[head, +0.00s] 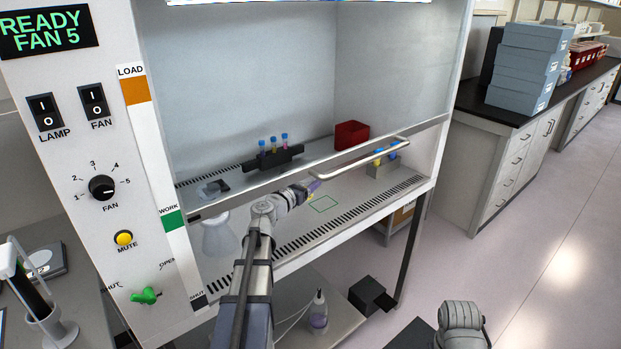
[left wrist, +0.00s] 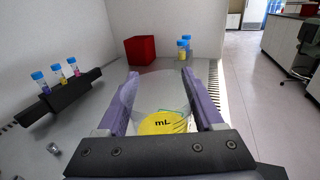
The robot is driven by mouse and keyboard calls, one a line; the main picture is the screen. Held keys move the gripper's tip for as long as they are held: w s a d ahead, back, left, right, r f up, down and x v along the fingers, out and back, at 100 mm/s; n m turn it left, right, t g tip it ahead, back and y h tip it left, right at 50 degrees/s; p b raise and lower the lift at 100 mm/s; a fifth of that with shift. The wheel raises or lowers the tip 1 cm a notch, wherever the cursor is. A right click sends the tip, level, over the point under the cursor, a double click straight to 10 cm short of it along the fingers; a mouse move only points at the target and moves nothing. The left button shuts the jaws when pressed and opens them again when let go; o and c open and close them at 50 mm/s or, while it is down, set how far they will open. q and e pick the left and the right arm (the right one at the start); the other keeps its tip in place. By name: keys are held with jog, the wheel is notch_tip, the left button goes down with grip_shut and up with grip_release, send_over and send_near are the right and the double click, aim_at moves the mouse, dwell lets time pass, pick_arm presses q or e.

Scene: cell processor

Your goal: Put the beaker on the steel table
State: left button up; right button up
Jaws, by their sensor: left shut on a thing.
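My left gripper (head: 313,186) reaches in under the raised front glass of the cabinet. In the left wrist view its purple fingers (left wrist: 160,100) are shut on the clear beaker (left wrist: 150,92), which has a yellow patch and the letters "mL". In the head view the beaker is mostly hidden by the gripper. Below it is the cabinet's grey work surface (head: 345,207), with a green outlined square (head: 323,203) just right of the gripper. I cannot tell whether the beaker touches the surface. My right gripper is out of view.
A black rack (head: 275,160) with blue-capped tubes and a red box (head: 351,134) stand at the back. More capped tubes (head: 378,160) stand at the right. A handle bar (head: 345,168) crosses the opening.

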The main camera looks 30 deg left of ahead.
pick_arm(q)
grip_shut()
jog(key=shift+f, duration=0.15)
dwell(0.4)
